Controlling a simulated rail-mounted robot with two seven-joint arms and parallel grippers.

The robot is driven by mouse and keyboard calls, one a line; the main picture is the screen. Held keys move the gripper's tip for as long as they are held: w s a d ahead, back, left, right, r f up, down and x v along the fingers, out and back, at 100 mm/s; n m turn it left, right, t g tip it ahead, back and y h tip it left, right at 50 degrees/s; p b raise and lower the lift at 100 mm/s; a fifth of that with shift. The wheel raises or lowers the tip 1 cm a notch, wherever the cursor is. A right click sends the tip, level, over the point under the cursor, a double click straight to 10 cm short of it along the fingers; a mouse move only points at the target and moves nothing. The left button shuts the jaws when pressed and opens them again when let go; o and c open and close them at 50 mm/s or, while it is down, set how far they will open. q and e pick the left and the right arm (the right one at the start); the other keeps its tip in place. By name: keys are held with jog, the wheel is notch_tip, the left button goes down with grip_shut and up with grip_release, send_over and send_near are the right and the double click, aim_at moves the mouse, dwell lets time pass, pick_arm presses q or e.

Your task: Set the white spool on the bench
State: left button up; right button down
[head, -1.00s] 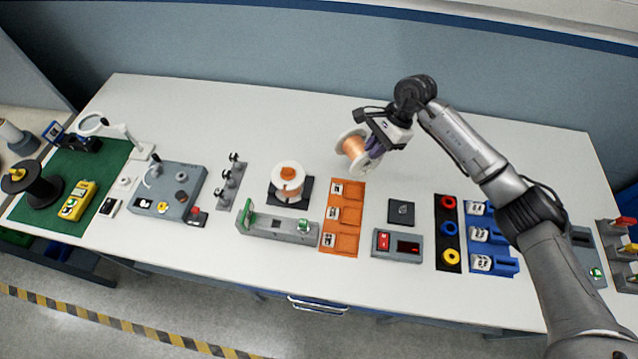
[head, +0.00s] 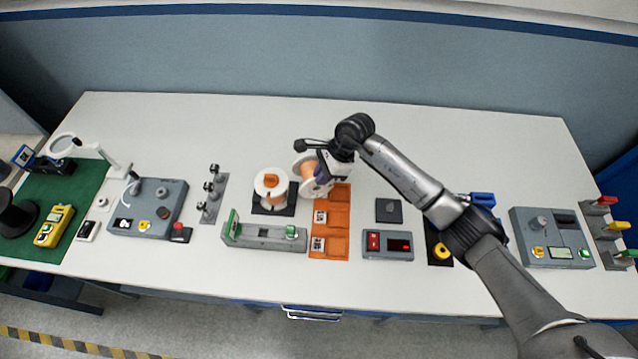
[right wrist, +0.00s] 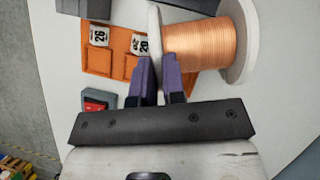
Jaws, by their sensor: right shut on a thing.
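A white-flanged spool of copper wire (head: 308,168) is in my right gripper (head: 326,172), tilted on its side. In the right wrist view the purple fingers (right wrist: 158,80) pinch the rim of one white flange, and the copper winding (right wrist: 205,44) shows beside them. The spool is close to the far left corner of the orange tray; I cannot tell whether it touches the bench (head: 420,135). A second white-flanged spool (head: 270,181) stands upright on a black pad just to its left. My left gripper is not in view.
The orange tray (head: 329,246) with labelled compartments lies in front of the held spool. A grey fixture with green ends (head: 264,236) stands in front of the upright spool. The back strip of the bench is clear.

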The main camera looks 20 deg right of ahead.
aim_at(319, 187)
jog(key=shift+a+f, duration=0.3)
jog(key=shift+a, duration=0.2)
jog(key=shift+f+p, duration=0.3)
jog(key=shift+f, duration=1.65)
jog(key=shift+f, duration=0.15)
jog(key=c, duration=1.2)
grip_release()
jog(key=shift+r, duration=0.25)
jog(key=b+v, duration=0.1)
jog(key=v, duration=1.1)
